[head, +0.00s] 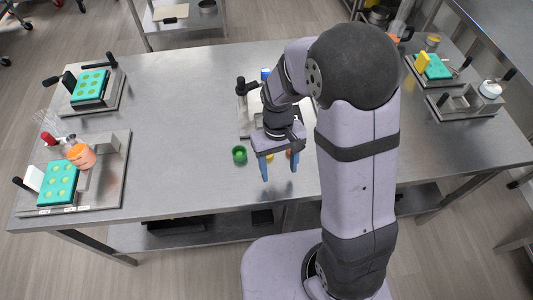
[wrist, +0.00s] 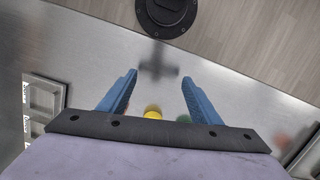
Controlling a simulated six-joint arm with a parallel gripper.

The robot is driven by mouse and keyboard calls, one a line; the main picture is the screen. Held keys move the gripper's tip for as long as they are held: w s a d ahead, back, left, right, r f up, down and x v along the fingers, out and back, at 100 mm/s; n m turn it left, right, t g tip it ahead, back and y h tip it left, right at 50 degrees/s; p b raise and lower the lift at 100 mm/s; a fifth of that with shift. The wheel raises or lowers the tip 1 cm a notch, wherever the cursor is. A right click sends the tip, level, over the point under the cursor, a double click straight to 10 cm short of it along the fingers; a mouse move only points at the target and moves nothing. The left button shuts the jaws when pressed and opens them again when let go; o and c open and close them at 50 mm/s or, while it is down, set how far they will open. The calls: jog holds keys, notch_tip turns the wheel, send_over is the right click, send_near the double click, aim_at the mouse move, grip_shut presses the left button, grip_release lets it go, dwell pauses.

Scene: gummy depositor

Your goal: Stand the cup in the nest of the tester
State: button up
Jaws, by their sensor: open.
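A small green cup-like piece (head: 239,154) stands on the steel table, left of my gripper (head: 280,173). A yellow piece (head: 270,158) shows between and behind the fingers. In the wrist view, the yellow piece (wrist: 153,112) and green piece (wrist: 184,118) are partly hidden by the gripper's dark bar. I cannot tell which one is the task's cup. My gripper (wrist: 159,80) is open, its blue fingers pointing down with nothing between the tips. A plate with a dark upright post (head: 241,90), possibly the tester, stands behind my gripper, mostly covered by my arm; its nest is not visible.
At left are stations with teal moulds (head: 90,85) (head: 59,183) and an orange-filled flask (head: 82,156). At right are another teal mould (head: 434,67) and a metal rack (head: 462,103). A labelled tray (wrist: 45,100) is left in the wrist view. The table's left middle is clear.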

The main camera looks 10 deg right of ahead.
jog(key=shift+n+t, duration=0.4)
jog(key=shift+t, duration=0.2)
jog(key=w, duration=0.2)
jog(key=w+a+r, duration=0.1)
jog(key=w, duration=0.4)
jog(key=shift+w+a+r, duration=0.2)
jog(key=shift+w+a, duration=0.1)
jog(key=w+r, duration=0.3)
jog(key=w, duration=0.1)
jog(key=shift+n+t, duration=0.3)
jog(key=shift+n, duration=0.5)
jog(key=shift+s+a+f+p, duration=0.1)
jog(key=shift+s+f+p, duration=0.15)
jog(key=shift+f+p, duration=0.7)
jog(key=shift+s+a+f+p, duration=0.1)
jog(key=shift+s+f+p, duration=0.15)
jog(key=shift+f, duration=1.35)
jog(key=shift+s+f+p, duration=0.25)
jog(key=shift+f+p, duration=0.3)
jog(key=shift+f, duration=0.75)
jog(key=c, duration=1.1)
